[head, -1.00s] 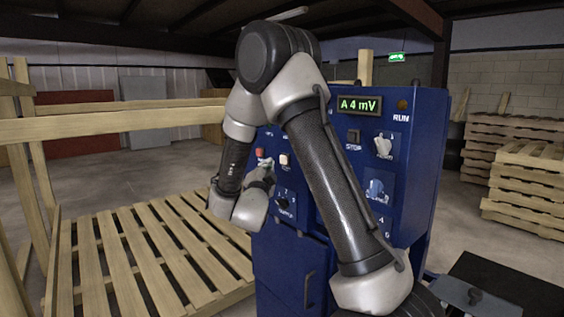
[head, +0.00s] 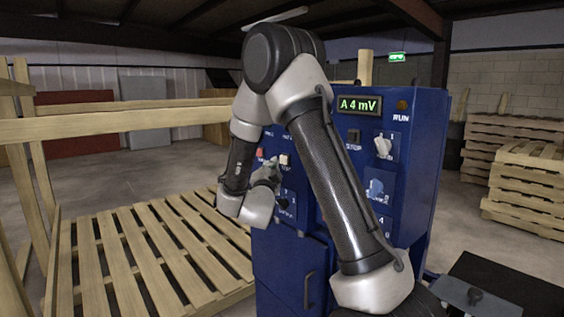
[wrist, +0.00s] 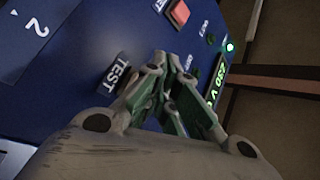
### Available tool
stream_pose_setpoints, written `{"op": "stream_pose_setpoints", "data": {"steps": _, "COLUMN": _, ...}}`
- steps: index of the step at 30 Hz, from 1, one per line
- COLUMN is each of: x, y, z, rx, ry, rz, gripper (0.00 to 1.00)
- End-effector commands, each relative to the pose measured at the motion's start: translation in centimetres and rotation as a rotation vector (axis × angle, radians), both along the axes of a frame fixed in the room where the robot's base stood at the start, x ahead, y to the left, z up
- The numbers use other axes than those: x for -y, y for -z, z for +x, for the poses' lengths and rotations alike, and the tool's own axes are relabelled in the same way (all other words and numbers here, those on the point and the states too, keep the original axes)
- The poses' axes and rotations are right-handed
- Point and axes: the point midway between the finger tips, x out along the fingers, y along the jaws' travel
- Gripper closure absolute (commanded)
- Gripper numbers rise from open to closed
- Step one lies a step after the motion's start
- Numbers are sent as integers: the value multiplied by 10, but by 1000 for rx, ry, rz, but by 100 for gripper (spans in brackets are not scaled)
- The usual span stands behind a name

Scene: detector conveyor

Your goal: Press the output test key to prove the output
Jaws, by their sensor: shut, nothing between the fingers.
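The cream test key (head: 284,160) is on the blue panel, above a TEST label, just right of my gripper (head: 268,172) in the head view. My gripper is shut and empty, its fingers pointing at the panel close to the key. In the wrist view the closed fingertips (wrist: 165,75) are beside the TEST label (wrist: 117,75). The key itself is hidden behind the fingers there, so I cannot tell whether they touch it.
A red button (head: 260,153) is left of the key; it also shows in the wrist view (wrist: 180,12). The panel's display (head: 359,105) reads A 4 mV. A green 230 V readout (wrist: 215,82) is lit.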

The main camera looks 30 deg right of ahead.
Motion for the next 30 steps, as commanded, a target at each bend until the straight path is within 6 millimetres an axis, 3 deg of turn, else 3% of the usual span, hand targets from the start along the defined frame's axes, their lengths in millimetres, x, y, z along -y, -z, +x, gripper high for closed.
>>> {"op": "stream_pose_setpoints", "data": {"steps": 30, "x": 9, "y": 0, "z": 1, "rx": 1, "ry": 1, "rz": 0, "gripper": 100}}
